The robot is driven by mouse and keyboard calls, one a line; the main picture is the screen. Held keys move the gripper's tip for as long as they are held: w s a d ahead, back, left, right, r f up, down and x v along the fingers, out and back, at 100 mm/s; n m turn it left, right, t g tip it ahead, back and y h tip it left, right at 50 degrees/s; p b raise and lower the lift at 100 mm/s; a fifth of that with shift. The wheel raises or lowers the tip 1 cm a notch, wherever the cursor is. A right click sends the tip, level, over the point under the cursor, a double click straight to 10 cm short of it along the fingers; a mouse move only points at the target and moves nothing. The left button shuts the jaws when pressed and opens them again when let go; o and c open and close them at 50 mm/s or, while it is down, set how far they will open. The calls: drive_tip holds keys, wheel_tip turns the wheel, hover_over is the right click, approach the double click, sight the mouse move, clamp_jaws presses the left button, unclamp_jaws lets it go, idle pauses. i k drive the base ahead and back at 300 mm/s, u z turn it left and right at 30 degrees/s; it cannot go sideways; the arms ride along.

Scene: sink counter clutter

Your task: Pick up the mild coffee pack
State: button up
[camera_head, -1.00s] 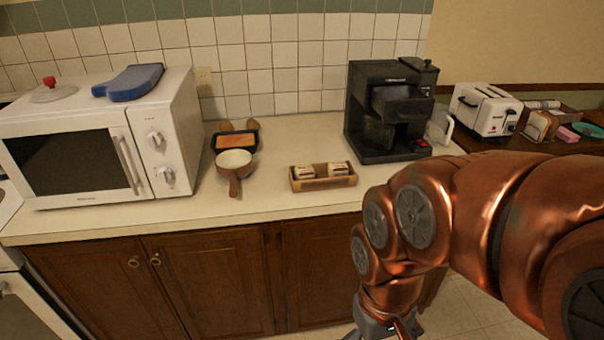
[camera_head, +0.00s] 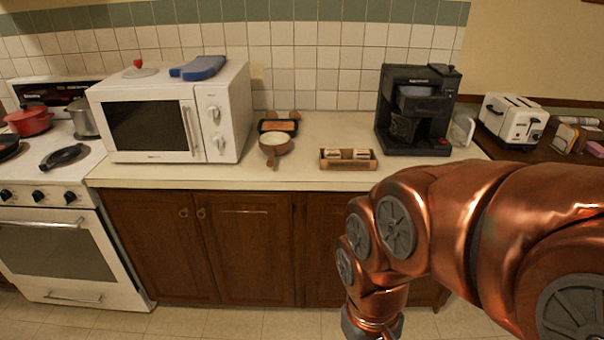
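Two small packs, the left one (camera_head: 333,154) and the right one (camera_head: 361,154), sit side by side in a small wooden tray (camera_head: 347,166) on the counter. Their labels are too small to read, so I cannot tell which is the mild coffee pack. My copper-coloured arm crosses the lower right of the view, in front of the cabinets and apart from the tray. Its wrist points down at the bottom edge, and my gripper's fingers are cut off below the frame.
Left of the tray are a brown-handled bowl (camera_head: 275,146) and a dark dish (camera_head: 278,126). A black coffee maker (camera_head: 417,110) stands to the right, a white microwave (camera_head: 172,112) to the left. A stove (camera_head: 60,200) is far left. Counter (camera_head: 230,174) in front is clear.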

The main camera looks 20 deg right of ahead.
sight(330, 153)
drive_tip(key=z, duration=0.05)
drive_tip(key=k, duration=0.45)
drive_tip(key=u, duration=1.25)
drive_tip(key=i, duration=1.4)
drive_tip(key=z, duration=0.75)
drive_tip(key=i, duration=0.8)
drive_tip(key=z, duration=1.15)
drive_tip(key=i, duration=0.35)
drive_tip(key=z, duration=0.35)
